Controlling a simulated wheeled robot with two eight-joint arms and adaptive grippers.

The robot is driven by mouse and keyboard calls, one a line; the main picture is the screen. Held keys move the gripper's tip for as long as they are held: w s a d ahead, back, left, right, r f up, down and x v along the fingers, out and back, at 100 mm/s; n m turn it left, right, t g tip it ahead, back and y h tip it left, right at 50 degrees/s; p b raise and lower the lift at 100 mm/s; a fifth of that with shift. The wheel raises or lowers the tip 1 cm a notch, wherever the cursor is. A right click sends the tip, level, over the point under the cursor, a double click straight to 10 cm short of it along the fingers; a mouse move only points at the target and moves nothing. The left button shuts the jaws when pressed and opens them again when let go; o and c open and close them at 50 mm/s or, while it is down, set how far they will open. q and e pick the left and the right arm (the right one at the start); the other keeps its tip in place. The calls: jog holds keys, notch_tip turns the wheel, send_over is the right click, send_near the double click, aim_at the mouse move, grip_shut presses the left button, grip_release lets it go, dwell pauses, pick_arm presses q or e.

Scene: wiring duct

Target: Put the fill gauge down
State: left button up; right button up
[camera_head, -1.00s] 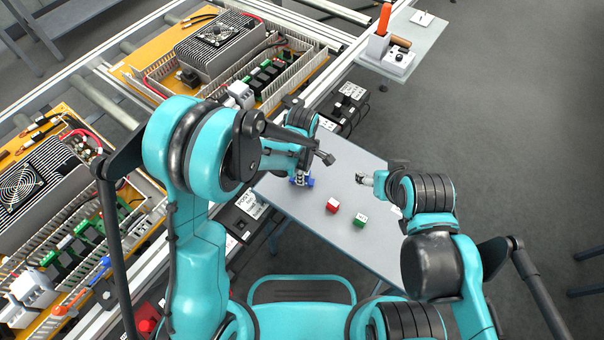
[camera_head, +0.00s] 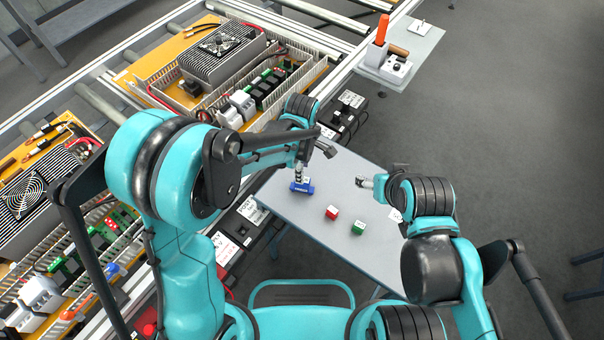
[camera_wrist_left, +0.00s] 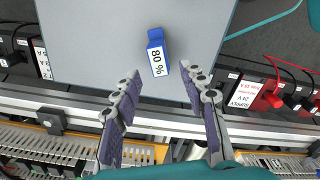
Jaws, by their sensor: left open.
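The fill gauge is a blue block with a white face reading "80 %". It lies on the grey table (camera_head: 290,212) near its upper left edge, and in the head view the gauge (camera_head: 303,187) shows just below my left gripper (camera_head: 300,174). In the left wrist view the gauge (camera_wrist_left: 157,54) sits ahead of my left gripper (camera_wrist_left: 160,72), whose two fingers are spread apart with nothing between them. My right gripper (camera_head: 367,182) hangs over the right part of the table, apart from the gauge; its fingers are too small to read.
A red block (camera_head: 332,212) and a green block (camera_head: 358,228) lie on the table right of the gauge. Wired panels with ducts (camera_head: 265,90) stand on the conveyor at left. Labelled black boxes (camera_head: 349,100) line the conveyor edge. A grey shelf (camera_head: 415,50) holds an orange-handled tool.

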pick_arm(q)
jog(key=s+a+r+m+t, duration=0.35)
jog(key=a+r+m, duration=0.25)
jog(key=a+r, duration=0.5)
jog(key=s+a+r+m+t, duration=0.3)
jog(key=s+a+r+m, duration=0.2)
jog(key=s+a+m, duration=0.2)
jog(key=shift+s+m+t+p, duration=0.4)
jog(key=shift+s+m, duration=0.4)
jog(key=shift+m, duration=0.3)
